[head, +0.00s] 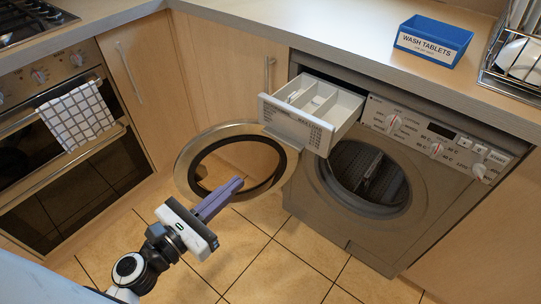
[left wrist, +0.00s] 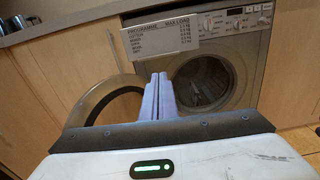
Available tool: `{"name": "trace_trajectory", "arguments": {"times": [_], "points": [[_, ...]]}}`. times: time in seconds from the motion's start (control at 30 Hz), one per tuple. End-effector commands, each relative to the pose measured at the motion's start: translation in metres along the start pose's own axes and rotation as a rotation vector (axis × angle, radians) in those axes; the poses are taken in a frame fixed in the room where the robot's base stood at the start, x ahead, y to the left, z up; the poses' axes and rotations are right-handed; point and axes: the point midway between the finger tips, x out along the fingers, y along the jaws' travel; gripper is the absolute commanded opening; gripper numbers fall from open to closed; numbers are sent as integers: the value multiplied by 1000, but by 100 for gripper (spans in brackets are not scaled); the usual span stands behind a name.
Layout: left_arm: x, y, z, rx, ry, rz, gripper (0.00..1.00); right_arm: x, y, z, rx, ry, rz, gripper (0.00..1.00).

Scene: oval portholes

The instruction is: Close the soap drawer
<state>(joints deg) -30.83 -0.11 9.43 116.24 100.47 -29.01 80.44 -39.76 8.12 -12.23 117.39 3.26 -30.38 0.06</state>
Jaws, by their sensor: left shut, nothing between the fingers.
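The soap drawer (head: 312,110) is pulled out from the upper left of the washing machine (head: 372,165). Its compartments show from above, and its printed front faces me in the left wrist view (left wrist: 160,42). My left gripper (head: 238,183) is shut and empty. In the head view it is below and left of the drawer, apart from it, in front of the open round door. In the left wrist view its fingers (left wrist: 159,78) point up toward the drawer front. My right gripper is not in view.
The machine's round door (head: 186,165) stands open to the left, below the drawer. A blue wash tablets box (head: 433,41) and a dish rack (head: 512,62) stand on the worktop. An oven (head: 62,150) with a checked towel is at left. The tiled floor is clear.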

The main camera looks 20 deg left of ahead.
Motion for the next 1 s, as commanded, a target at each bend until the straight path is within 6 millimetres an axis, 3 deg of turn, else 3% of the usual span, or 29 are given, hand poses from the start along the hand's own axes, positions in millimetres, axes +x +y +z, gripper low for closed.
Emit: {"name": "trace_trajectory", "arguments": {"times": [0.17, 0.7, 1.0], "points": [[13, 4, 6, -50, -21, 8, 0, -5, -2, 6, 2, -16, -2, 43], [119, 4, 7, -45, -19, 7, 0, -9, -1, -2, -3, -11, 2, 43], [140, 4, 6, -44, -17, 7, 0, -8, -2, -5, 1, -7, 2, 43]]}}
